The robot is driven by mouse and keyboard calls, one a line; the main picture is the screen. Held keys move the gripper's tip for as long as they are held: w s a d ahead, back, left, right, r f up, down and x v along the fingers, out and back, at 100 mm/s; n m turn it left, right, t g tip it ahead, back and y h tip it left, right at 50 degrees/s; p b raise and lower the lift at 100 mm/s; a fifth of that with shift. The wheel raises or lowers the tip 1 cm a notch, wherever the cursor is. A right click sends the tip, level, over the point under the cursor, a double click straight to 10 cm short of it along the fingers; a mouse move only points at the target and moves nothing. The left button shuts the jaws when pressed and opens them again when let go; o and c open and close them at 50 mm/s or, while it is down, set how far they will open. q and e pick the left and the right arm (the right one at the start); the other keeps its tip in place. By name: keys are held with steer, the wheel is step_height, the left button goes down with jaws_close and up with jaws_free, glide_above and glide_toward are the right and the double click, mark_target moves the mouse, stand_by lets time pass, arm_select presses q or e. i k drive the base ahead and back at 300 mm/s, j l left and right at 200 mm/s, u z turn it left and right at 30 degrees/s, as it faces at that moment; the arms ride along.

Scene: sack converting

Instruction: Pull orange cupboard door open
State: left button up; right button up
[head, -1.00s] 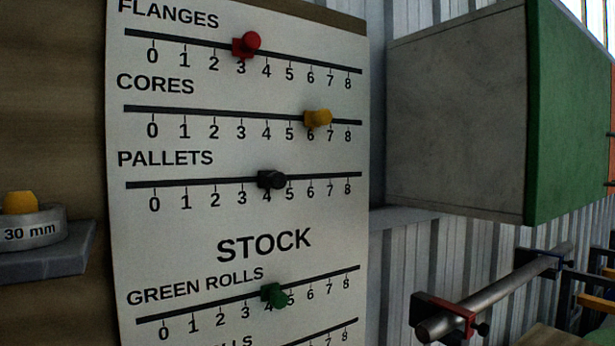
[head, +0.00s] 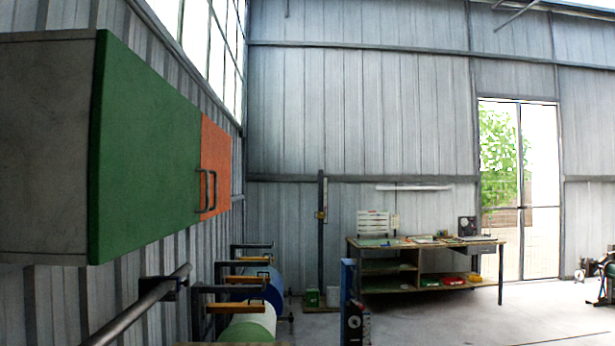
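The orange cupboard door (head: 216,160) is on the wall cupboard at the left of the head view. It looks shut, in line with the green door (head: 147,143) in front of it. Dark bar handles (head: 206,190) stand side by side where the two doors meet. The cupboard's grey side panel (head: 45,148) faces me. Neither of my grippers shows in the view.
Below the cupboard, a metal bar (head: 140,308) sticks out along the wall. Beyond it are racks with a green roll (head: 250,324) and blue rolls. A workbench (head: 427,244) stands at the back wall. Open floor (head: 440,320) lies at the right.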

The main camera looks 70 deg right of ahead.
mark_target(215, 144)
steer(key=z, duration=0.4)
steer(key=l+z, duration=0.1)
steer(key=z, duration=0.7)
steer(key=l+z, duration=0.1)
steer(key=z, duration=0.35)
steer(key=l, duration=0.45)
steer(key=i+l, duration=0.1)
steer(key=l, duration=0.25)
steer(key=i+l, duration=0.1)
steer(key=l, duration=0.25)
steer(key=l+z, duration=0.1)
steer(key=l, duration=0.3)
steer(key=i+l, duration=0.15)
steer(key=l, duration=0.2)
